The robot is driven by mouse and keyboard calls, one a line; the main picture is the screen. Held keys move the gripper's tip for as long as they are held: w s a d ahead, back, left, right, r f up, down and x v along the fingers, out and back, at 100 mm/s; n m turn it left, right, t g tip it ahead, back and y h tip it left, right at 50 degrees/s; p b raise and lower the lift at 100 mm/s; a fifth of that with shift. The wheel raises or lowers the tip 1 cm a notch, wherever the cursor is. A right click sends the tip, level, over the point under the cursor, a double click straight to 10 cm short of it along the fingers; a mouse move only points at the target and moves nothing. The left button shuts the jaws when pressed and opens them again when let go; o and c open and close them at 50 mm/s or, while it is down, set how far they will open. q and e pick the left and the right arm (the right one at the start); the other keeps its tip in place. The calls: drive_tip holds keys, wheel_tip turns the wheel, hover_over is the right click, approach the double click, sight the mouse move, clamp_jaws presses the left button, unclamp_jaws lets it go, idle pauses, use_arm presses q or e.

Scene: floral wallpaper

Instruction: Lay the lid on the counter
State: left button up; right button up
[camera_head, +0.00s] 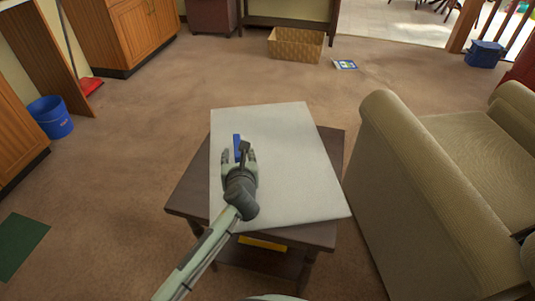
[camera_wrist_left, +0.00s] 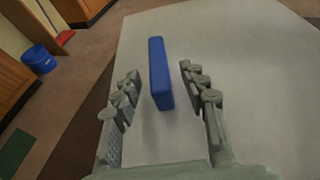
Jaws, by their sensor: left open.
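A narrow blue slab (camera_head: 237,141), which may be the lid, stands on edge over the white board (camera_head: 290,150). It shows clearly in the left wrist view (camera_wrist_left: 160,75). The board lies on a small dark table (camera_head: 335,150), the only counter-like top near me. My left gripper (camera_head: 239,157) is over the left part of the board, open, with the slab between its fingers. In the wrist view gaps show on both sides of the slab, so the fingers appear apart from it. The slab's lower end is partly hidden in the head view. My right gripper is not in view.
A beige sofa (camera_head: 400,170) stands close on the table's right. A blue bucket (camera_head: 50,117) and wooden cabinets (camera_head: 130,30) are at the left. A basket (camera_head: 296,45) is at the back. The board's right half is bare.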

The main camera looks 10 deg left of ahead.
use_arm(q)
drive_tip(key=x, duration=0.3)
drive_tip(key=shift+w+a, duration=0.15)
drive_tip(key=shift+w, duration=0.25)
clamp_jaws()
drive_tip(key=shift+r, duration=0.15)
